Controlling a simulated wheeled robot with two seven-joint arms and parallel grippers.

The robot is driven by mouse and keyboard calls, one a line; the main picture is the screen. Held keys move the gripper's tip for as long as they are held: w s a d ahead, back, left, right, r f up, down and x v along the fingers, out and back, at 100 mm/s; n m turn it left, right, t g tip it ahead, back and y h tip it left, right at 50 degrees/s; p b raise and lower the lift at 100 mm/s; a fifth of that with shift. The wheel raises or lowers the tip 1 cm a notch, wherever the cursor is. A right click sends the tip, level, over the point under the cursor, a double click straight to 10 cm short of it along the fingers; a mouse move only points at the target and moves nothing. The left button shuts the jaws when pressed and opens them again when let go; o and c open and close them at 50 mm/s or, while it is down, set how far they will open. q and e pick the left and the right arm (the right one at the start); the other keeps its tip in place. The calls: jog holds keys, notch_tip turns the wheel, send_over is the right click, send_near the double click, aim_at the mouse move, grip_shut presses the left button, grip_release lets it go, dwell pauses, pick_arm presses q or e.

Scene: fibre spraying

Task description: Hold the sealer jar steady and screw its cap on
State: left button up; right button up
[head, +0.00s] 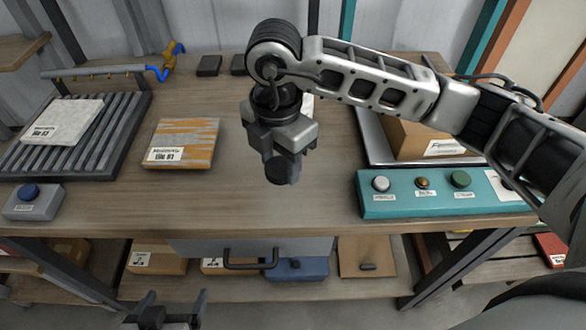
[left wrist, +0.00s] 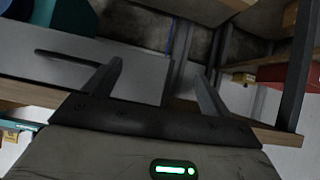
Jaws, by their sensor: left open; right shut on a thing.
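My right gripper (head: 283,165) reaches over the middle of the table from the right and points down. It is shut on a small dark round thing (head: 279,174) that looks like the cap; its jaws hide part of it. I cannot make out the sealer jar in either view. My left gripper (head: 166,314) is low at the bottom of the head view, in front of the table and below its top. In the left wrist view its two fingers (left wrist: 158,92) are apart with nothing between them.
The wooden table (head: 330,205) has a free front middle. A labelled orange-streaked board (head: 183,140) and a grey roller rack (head: 115,125) are left; a teal button panel (head: 440,207) and a cardboard box (head: 420,135) are right. A drawer handle (head: 250,265) juts out below the tabletop.

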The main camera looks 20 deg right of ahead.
aim_at(279, 177)
jog(key=s+a+r+b, duration=0.1)
jog(key=s+a+r, duration=0.3)
jog(key=a, duration=0.5)
notch_tip(279, 177, up, 2)
jog(key=shift+s+a+b, duration=0.3)
jog(key=shift+a, duration=0.05)
jog(key=w+d+f+n, duration=0.1)
jog(key=d+n, duration=0.2)
jog(key=n, duration=0.4)
jog(key=d+f+n, duration=0.1)
jog(key=d+n, duration=0.2)
jog(key=n, duration=0.5)
jog(key=w+d+f+n, duration=0.1)
jog(key=d+n, duration=0.2)
jog(key=n, duration=0.5)
jog(key=shift+w+f, duration=0.25)
jog(key=shift+w, duration=0.1)
jog(key=d+f+n, duration=0.1)
jog(key=d+n, duration=0.2)
jog(key=n, duration=0.5)
jog(key=d+f+n, duration=0.1)
jog(key=d+n, duration=0.2)
jog(key=n, duration=0.5)
jog(key=d+n, duration=0.4)
jog(key=n, duration=0.5)
jog(key=shift+f, duration=0.4)
